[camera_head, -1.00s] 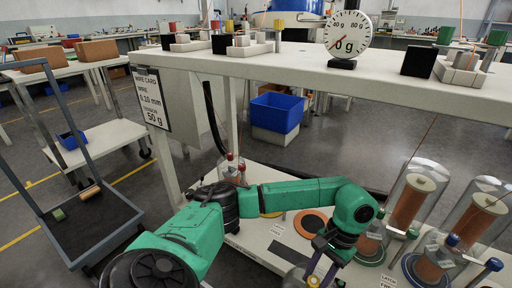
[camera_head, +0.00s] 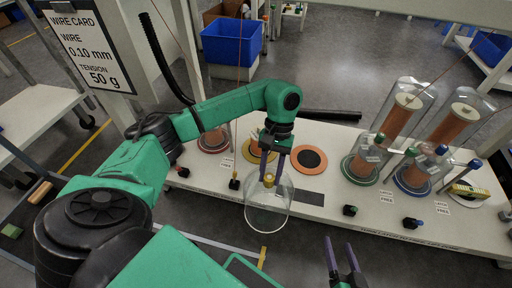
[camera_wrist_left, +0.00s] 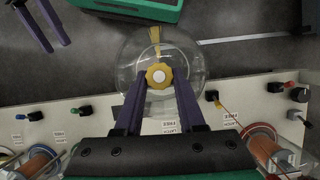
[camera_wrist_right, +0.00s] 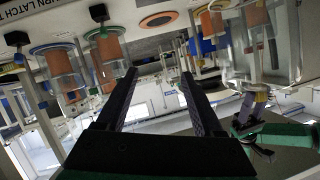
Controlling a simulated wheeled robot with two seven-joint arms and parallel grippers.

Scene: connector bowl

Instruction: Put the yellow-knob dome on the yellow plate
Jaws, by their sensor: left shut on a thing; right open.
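The clear glass dome (camera_head: 268,213) hangs from its yellow knob (camera_head: 268,179), its open rim down. In the head view it overlaps the table's front edge, on the near side of the yellow plate. My left gripper (camera_head: 267,172) is shut on the knob; the left wrist view shows the knob (camera_wrist_left: 158,76) between the fingertips with the dome around it. The yellow plate (camera_head: 247,155) lies on the table behind my left gripper, with a copper spool on it partly hidden by the fingers. My right gripper (camera_head: 342,262) is open and empty, in front of the table.
An orange plate (camera_head: 300,165) with a dark centre lies right of the yellow one. A red plate (camera_head: 213,148) with a spool stands to the left. Glass domes cover spools on the green plate (camera_head: 360,176) and blue plate (camera_head: 412,187). Small latch posts line the front edge.

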